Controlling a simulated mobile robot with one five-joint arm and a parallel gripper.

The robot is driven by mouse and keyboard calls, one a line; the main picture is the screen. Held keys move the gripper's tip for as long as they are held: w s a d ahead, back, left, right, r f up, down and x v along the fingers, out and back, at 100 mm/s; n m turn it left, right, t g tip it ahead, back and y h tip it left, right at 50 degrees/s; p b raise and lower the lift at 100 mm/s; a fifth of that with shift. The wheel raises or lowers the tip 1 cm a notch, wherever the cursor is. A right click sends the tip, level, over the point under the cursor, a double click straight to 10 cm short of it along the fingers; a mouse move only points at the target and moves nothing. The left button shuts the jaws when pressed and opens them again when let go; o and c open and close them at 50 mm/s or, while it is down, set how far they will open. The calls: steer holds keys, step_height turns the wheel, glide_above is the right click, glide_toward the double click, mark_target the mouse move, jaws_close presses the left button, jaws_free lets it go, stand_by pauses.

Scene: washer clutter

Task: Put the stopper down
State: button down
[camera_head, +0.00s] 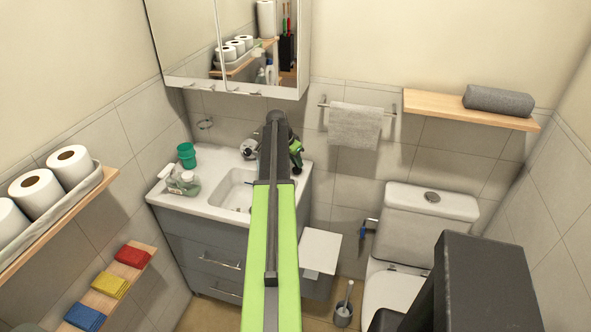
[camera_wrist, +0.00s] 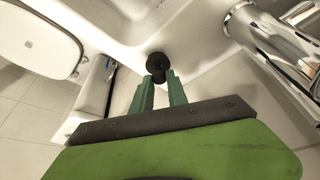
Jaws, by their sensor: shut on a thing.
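The stopper (camera_wrist: 157,65) is a small dark round piece in the wrist view, held at the tips of my gripper (camera_wrist: 160,80). The two green fingers are shut on it. The white washbasin (camera_wrist: 195,62) lies behind the stopper in that view; I cannot tell whether they touch. In the head view my arm crosses the washbasin (camera_head: 210,172), with the green and black end of my gripper (camera_head: 294,148) over its right back part.
A shiny tap (camera_wrist: 268,35) is close on the right in the wrist view. A green cup (camera_head: 186,155) and clear bottles (camera_head: 184,182) stand on the washbasin's left side. A toilet (camera_head: 430,215) is at right, with a brush (camera_head: 345,306) beside it. A mirror cabinet (camera_head: 235,45) hangs above.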

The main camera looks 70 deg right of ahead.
steer(key=shift+f, duration=0.25)
steer(key=c, duration=1.3)
jaws_free()
steer(key=shift+r, duration=0.1)
steer(key=shift+r, duration=0.15)
steer(key=a+p+v, duration=0.1)
steer(key=p+v, duration=0.5)
steer(key=w+a, duration=0.5)
steer(key=a, duration=0.4)
steer(key=shift+w+f+b, duration=0.2)
steer(key=shift+f+b, duration=0.25)
